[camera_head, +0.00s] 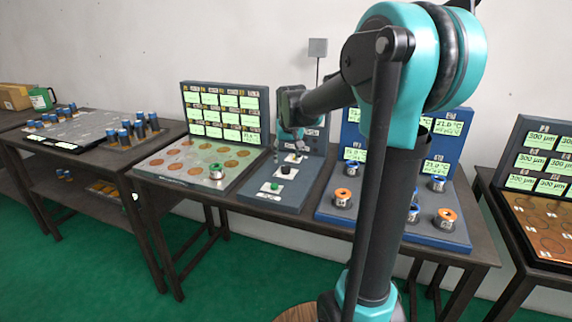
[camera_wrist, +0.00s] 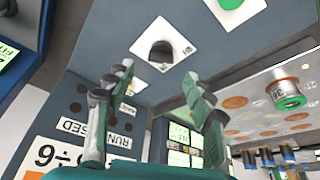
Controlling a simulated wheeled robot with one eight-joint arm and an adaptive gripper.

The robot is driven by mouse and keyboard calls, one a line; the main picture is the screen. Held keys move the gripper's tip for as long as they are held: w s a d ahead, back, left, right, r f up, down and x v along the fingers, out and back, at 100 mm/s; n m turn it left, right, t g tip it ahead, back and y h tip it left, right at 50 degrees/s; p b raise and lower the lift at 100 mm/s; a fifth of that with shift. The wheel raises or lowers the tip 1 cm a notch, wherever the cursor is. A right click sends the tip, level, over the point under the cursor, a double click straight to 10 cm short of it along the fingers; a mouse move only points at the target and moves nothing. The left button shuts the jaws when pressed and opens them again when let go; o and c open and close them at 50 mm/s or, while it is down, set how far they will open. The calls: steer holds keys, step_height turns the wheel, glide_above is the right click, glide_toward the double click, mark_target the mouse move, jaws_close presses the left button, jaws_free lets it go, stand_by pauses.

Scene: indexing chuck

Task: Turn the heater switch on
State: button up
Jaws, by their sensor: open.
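The blue-grey console (camera_head: 283,192) stands mid-table, with controls on white plates. A black knob (camera_head: 284,170) and a green knob (camera_head: 275,187) show on it, the green one nearer the front. The wrist view shows the black knob (camera_wrist: 161,52) just beyond my fingertips and part of the green knob (camera_wrist: 230,3) at the top edge. I cannot read which control is the heater switch. My gripper (camera_wrist: 158,74) is open and empty above the console, its fingers apart. It is partly hidden by my arm in the head view (camera_head: 296,146). Another white plate (camera_wrist: 137,85) is partly behind the left finger.
A panel with several green displays (camera_head: 224,115) and a tray of copper discs (camera_head: 200,160) stand left of the console. A blue station with spools (camera_head: 343,197) stands to the right. An upright panel with labels (camera_wrist: 70,128) is close to the left finger.

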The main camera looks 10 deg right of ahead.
mark_target(286, 169)
steer(key=shift+x, duration=2.25)
steer(key=c, duration=1.1)
